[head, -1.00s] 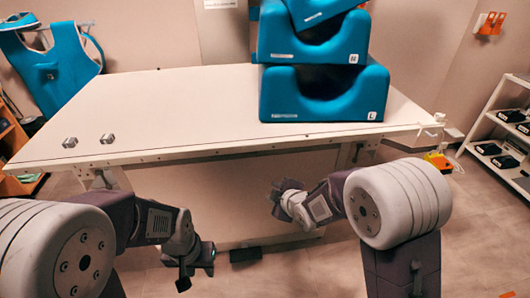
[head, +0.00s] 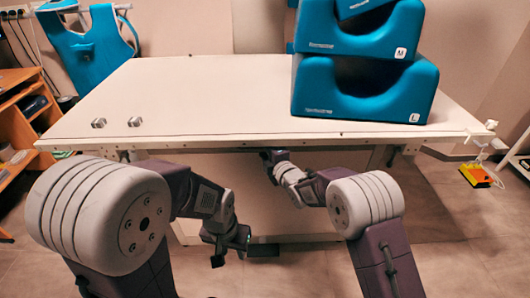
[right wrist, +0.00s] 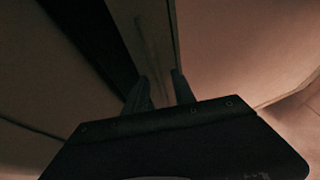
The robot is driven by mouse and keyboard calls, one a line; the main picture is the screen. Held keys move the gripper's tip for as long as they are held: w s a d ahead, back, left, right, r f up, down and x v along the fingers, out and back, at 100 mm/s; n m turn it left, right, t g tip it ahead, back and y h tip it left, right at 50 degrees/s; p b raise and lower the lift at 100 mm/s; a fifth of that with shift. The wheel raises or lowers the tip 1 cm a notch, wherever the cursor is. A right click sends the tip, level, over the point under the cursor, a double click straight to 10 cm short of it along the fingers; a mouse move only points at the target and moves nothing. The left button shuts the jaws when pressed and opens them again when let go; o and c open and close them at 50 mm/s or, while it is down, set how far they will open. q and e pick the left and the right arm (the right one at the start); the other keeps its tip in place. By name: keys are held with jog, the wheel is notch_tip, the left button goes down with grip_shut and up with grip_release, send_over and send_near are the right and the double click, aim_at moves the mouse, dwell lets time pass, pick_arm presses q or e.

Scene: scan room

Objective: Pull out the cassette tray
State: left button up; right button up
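No cassette tray can be clearly made out; it may be part of the table's (head: 230,105) shadowed underside. My right gripper (head: 272,158) is at the table's front edge in the head view, partly under it, and its fingertips are hard to see there. In the right wrist view its two fingers (right wrist: 162,92) stand apart, with a dim brownish strip running away beyond the gap. I cannot tell if they touch it. My left gripper (head: 230,250) hangs low in front of the table, fingers apart and empty.
Blue curved cushions (head: 360,90) are stacked on the table's right side. Two small metal pieces (head: 116,122) lie at its left. A wooden shelf (head: 25,110) stands at the far left. A yellow-orange item (head: 475,175) is on the floor at the right.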

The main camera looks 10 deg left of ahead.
jog(key=shift+w+a, duration=0.1)
grip_shut()
dwell(1.4)
